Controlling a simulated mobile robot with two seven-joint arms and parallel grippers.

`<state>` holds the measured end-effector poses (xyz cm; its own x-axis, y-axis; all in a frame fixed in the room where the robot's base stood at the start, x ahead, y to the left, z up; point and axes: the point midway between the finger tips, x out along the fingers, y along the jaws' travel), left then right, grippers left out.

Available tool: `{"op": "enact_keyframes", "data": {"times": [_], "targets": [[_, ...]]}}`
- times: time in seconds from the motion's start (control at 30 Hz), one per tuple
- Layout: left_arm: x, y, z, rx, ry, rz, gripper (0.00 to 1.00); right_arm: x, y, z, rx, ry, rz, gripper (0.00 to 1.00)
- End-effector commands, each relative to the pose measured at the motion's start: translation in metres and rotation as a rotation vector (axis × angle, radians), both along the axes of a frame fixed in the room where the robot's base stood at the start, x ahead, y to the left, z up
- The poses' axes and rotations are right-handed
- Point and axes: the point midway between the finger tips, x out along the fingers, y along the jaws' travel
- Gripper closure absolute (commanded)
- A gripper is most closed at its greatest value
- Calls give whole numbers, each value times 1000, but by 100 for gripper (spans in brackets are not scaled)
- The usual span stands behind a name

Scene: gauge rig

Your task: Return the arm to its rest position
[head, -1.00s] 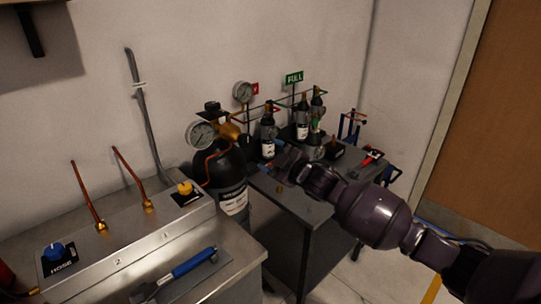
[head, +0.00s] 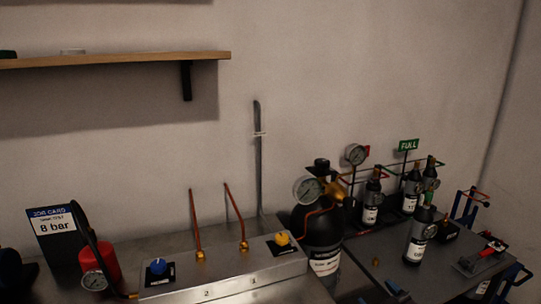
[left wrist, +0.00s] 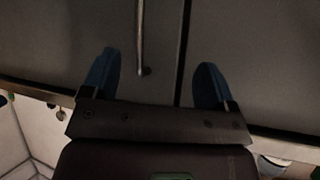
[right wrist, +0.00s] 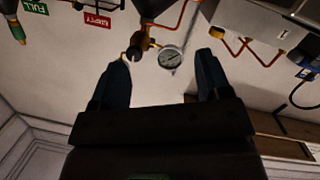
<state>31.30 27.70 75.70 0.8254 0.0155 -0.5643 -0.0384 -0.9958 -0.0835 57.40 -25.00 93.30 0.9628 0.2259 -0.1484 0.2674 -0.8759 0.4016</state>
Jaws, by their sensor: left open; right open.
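My right gripper (right wrist: 160,72) shows in the right wrist view with its two blue fingers wide apart and nothing held between them. My left gripper (left wrist: 155,82) shows in the left wrist view, open and empty, facing grey cabinet fronts (left wrist: 60,45) with a metal handle (left wrist: 140,35). The rest of both arms is mostly out of the head view.
A steel panel (head: 225,275) carries a blue knob (head: 158,266), a yellow knob (head: 282,238) and copper pipes. A black cylinder (head: 318,238) with a gauge (head: 308,190) stands beside it. Small bottles (head: 372,198) stand on the side table (head: 385,250). A shelf (head: 120,60) hangs above.

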Motion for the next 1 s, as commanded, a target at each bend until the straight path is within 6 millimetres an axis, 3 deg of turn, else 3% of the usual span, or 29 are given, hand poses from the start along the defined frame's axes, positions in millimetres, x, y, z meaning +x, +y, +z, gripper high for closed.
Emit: {"op": "enact_keyframes", "data": {"times": [0.03,0.3,0.6,0.8,1.0], "targets": [[0,0,0,0,0,0,20,-20,-1,-19,33,40,-26,29],[2,0,1,0,-4,-2,20,-119,-13,-95,164,228,-175,29],[6,-1,2,0,-10,-4,20,-227,-24,-158,247,416,-328,29],[6,-1,2,0,-10,-4,20,-256,-26,-174,252,469,-357,29],[5,-1,2,0,-9,-4,20,-258,-26,-175,250,473,-358,29]]}}
